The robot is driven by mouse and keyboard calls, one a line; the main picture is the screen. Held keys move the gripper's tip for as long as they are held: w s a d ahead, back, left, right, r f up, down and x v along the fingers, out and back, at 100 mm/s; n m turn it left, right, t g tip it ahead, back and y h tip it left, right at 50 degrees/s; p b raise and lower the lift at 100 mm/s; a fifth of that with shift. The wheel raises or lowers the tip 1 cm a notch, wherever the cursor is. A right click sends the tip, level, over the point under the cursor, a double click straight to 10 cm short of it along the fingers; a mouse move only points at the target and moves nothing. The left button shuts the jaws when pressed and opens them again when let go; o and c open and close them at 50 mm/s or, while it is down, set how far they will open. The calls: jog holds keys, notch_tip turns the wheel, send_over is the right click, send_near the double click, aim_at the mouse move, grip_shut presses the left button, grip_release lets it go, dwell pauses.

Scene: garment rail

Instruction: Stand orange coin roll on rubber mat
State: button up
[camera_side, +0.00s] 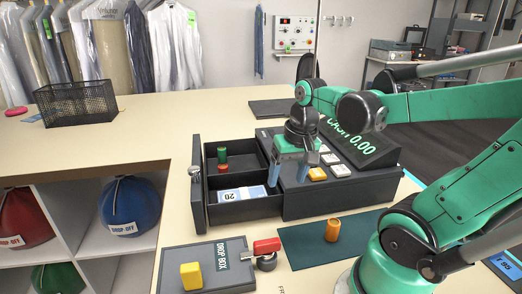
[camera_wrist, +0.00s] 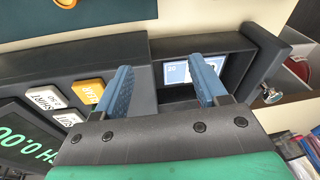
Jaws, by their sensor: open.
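The orange coin roll (camera_side: 333,229) stands upright on the dark green rubber mat (camera_side: 363,224), to the right of the drop-box slab. In the wrist view the top of the orange coin roll (camera_wrist: 66,3) shows at the upper edge, cut off by the frame, on the mat (camera_wrist: 118,12). My gripper (camera_side: 289,172) is over the left part of the cash register, beside the open drawer and apart from the roll. Its two blue fingers are spread with nothing between them; they also show in the wrist view (camera_wrist: 160,75).
The open cash drawer (camera_side: 246,211) holds a green roll (camera_side: 222,155), a red roll (camera_side: 222,169) and banknotes (camera_side: 242,193). A yellow block (camera_side: 191,276) stands on the drop-box slab (camera_side: 222,255). A red-handled stamp-like object (camera_side: 267,250) sits between slab and mat.

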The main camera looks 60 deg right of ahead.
jog(key=w+a+r+n+t, duration=0.1)
jog(key=w+a+n+t, duration=0.3)
jog(key=a+n, duration=0.3)
jog(key=a+t, duration=0.1)
jog(key=a, duration=0.1)
jog(key=shift+w+a+r+n, duration=0.15)
jog(key=shift+a+r+n, duration=0.1)
jog(key=shift+a+n, duration=0.05)
